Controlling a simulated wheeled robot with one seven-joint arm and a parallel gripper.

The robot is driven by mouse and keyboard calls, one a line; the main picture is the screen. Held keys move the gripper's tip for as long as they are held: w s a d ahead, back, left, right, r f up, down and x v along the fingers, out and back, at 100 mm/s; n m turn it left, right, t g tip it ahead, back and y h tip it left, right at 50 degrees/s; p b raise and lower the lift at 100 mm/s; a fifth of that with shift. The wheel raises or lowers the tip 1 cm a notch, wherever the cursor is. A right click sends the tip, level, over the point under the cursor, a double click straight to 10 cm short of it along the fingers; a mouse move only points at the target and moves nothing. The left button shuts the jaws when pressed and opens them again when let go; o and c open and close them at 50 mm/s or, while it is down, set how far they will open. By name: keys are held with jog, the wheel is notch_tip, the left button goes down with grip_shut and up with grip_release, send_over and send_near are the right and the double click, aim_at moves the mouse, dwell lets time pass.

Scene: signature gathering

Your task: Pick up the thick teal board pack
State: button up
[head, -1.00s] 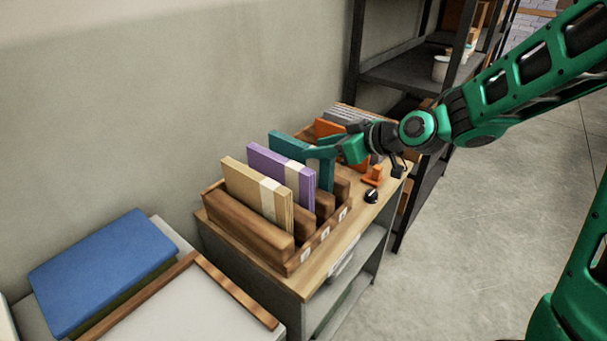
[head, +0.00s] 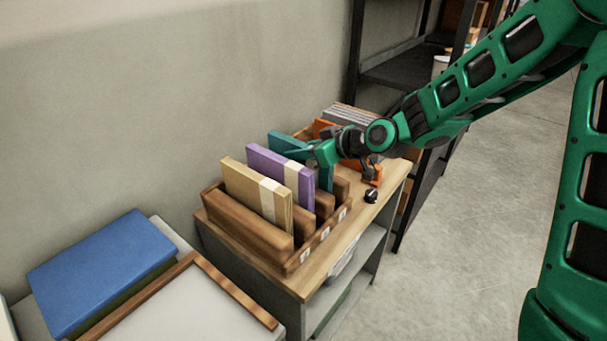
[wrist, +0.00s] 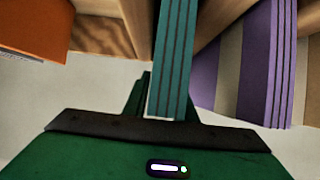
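The thick teal board pack (head: 283,145) stands upright in the wooden slotted rack, behind the purple pack in the head view. Its layered teal edge shows at the top centre of the wrist view (wrist: 172,60). My gripper (head: 314,153) is at the pack's right end and hides part of it. In the wrist view my gripper (wrist: 165,105) has the pack's end in front of its mouth, with a dark green finger close along the left side. The other finger is mostly hidden by the pack, so I cannot tell whether they press on it.
A purple pack (head: 266,162) and a tan pack (head: 246,185) stand in the nearer slots of the rack (head: 233,225). An orange pack (wrist: 32,30) is on the other side. A small black object (head: 371,196) lies on the shelf top. A blue pack (head: 100,265) lies at left.

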grip_shut()
dwell(1.2)
